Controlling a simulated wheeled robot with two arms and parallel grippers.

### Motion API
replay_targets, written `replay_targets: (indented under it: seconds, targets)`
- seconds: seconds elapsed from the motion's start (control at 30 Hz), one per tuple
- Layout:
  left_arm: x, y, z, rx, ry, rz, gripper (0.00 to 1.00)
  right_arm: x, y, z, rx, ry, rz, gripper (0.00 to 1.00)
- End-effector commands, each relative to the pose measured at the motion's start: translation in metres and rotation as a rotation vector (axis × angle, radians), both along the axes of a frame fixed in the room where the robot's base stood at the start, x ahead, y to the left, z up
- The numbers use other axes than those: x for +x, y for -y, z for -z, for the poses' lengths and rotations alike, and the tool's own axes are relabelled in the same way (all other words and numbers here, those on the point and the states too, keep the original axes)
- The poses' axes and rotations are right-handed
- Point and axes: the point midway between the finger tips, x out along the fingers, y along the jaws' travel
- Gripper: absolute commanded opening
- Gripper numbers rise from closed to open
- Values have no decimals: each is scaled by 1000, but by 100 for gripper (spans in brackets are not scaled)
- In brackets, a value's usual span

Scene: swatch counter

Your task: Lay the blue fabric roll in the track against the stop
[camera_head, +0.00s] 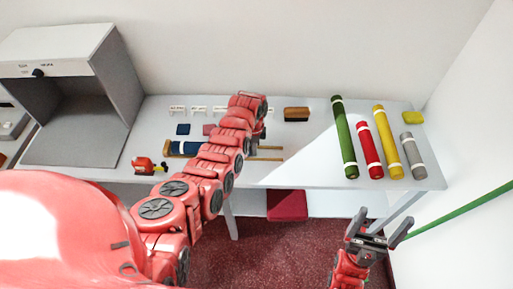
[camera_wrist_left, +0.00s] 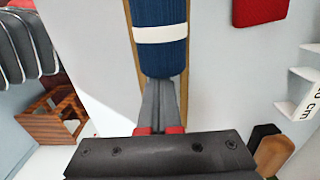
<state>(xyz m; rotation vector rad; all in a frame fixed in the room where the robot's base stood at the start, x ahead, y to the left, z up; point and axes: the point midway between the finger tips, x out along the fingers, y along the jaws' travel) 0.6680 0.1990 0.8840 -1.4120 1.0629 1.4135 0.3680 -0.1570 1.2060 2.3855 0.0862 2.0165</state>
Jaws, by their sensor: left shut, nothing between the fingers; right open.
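The blue fabric roll (camera_head: 190,148), with white bands, lies along the wooden track (camera_head: 268,148) on the table in the head view, partly behind my left arm. In the left wrist view the roll (camera_wrist_left: 160,55) sits between the two wooden rails (camera_wrist_left: 186,105). My left gripper (camera_wrist_left: 161,85) is shut and empty, its fingertips at the near end face of the roll; I cannot tell whether they touch. My left arm hides the middle of the track, and I cannot make out the stop. My right gripper (camera_head: 380,226) is open and empty, in front of the table.
Green (camera_head: 344,140), red (camera_head: 368,157), yellow (camera_head: 386,140) and grey (camera_head: 413,156) rolls lie at the right of the table. A red tape dispenser (camera_head: 145,165) stands near the front edge. A brown block (camera_head: 296,114) and small white label stands (camera_head: 178,110) are behind the track.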

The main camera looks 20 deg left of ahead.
Motion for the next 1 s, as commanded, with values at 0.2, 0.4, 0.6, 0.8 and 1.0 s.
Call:
replay_targets:
  seconds: [0.2,0.4,0.6,0.8,1.0]
  targets:
    - [-1,-6,0,-1,1,-1,0,0,0,-1,0,0,0,91]
    - [-6,-22,0,0,1,1,0,0,0,-3,0,0,0,91]
    - [-6,-23,0,2,-1,0,0,0,0,-3,0,0,0,91]
    - [-2,-13,3,1,1,1,0,0,0,5,0,0,0,91]
    - [9,20,5,2,4,3,0,0,0,25,0,0,0,91]
